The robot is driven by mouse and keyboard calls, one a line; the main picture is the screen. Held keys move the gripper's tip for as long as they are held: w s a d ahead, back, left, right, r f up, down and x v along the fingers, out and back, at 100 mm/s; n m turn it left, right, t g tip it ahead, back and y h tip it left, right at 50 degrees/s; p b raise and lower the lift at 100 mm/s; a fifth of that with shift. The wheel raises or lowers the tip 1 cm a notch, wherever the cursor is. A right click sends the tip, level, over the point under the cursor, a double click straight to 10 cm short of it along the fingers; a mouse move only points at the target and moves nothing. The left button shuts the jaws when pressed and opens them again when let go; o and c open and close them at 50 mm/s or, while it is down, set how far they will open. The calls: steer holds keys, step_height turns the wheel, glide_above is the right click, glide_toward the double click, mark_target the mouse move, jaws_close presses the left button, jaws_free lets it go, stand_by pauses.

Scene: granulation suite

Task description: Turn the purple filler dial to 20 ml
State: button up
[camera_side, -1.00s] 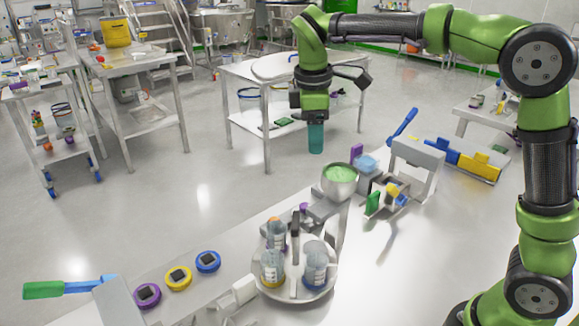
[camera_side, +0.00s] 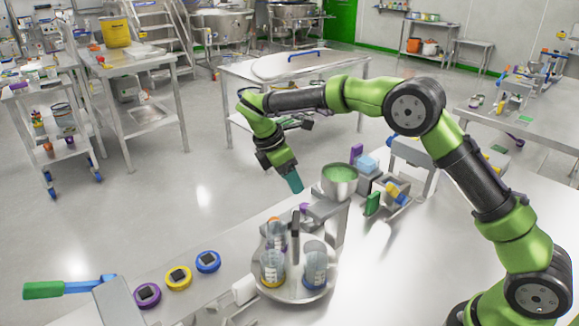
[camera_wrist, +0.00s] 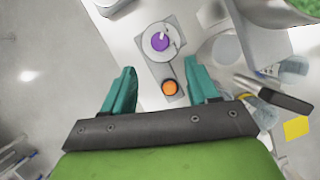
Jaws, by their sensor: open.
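The purple dial (camera_wrist: 160,41) shows in the wrist view on a round pale plate with a white pointer mark. Its scale is too small to read. An orange button (camera_wrist: 169,87) sits on the same grey panel (camera_wrist: 172,72). In the side view a small purple knob (camera_side: 304,207), apparently this dial, shows beside the filler's grey body. My gripper (camera_side: 293,181) is tilted above and slightly left of it, with teal fingers. In the wrist view my gripper (camera_wrist: 160,68) is open and empty, fingers apart on either side of the panel. It does not touch the dial.
A round tray (camera_side: 300,292) with several beakers stands in front of the filler. A bowl of green material (camera_side: 340,181) is close to my gripper's right. Purple (camera_side: 147,296), yellow (camera_side: 179,278) and blue (camera_side: 208,262) ringed knobs line the bench's left.

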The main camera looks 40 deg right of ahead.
mark_target(305, 205)
steer(key=x, duration=0.9)
steer(key=shift+f, duration=0.2)
steer(key=shift+c, duration=0.3)
steer(key=c, duration=1)
